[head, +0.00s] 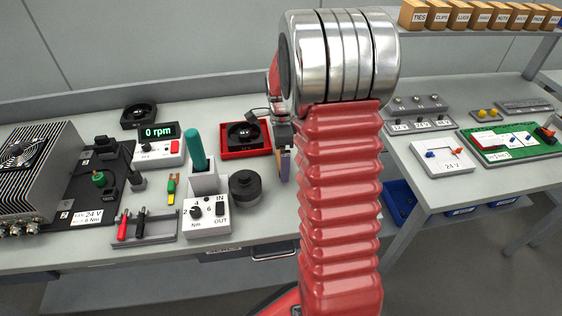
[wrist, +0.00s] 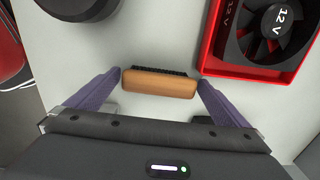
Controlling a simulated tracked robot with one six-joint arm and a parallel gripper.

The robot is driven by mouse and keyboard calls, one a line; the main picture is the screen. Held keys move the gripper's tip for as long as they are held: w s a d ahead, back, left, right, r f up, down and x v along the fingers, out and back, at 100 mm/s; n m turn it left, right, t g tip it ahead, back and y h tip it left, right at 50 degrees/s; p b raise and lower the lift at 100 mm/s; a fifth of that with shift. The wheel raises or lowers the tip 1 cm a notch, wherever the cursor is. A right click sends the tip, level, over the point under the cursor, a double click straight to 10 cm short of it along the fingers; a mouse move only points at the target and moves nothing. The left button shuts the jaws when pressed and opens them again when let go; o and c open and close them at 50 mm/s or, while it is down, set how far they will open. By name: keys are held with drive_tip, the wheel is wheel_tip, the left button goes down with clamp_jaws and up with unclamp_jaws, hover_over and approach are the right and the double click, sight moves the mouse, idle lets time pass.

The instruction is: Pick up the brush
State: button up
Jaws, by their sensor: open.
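The brush has an orange-tan wooden back and dark bristles; in the wrist view the brush (wrist: 158,84) lies on the light grey bench top between the tips of my gripper (wrist: 158,78). My gripper is open, with one purple finger on each side of the brush's ends. The fingertips look very close to the ends; I cannot tell whether they touch. In the head view my gripper (head: 284,165) is partly hidden behind my red arm, over the bench right of the black round knob, and the brush is not clearly seen there.
A red tray (head: 246,151) with a black 12 V fan stands just beyond the gripper. A black round cylinder (head: 245,188) stands to its left. A white torque box (head: 207,215) and a green-handled tool (head: 195,148) are further left.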

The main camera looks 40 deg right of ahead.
drive_tip(key=shift+c, duration=0.4)
drive_tip(key=c, duration=0.9)
drive_tip(key=shift+r, duration=0.1)
wheel_tip(320, 180, up, 10)
drive_tip(key=shift+f, duration=0.1)
idle(0.5)
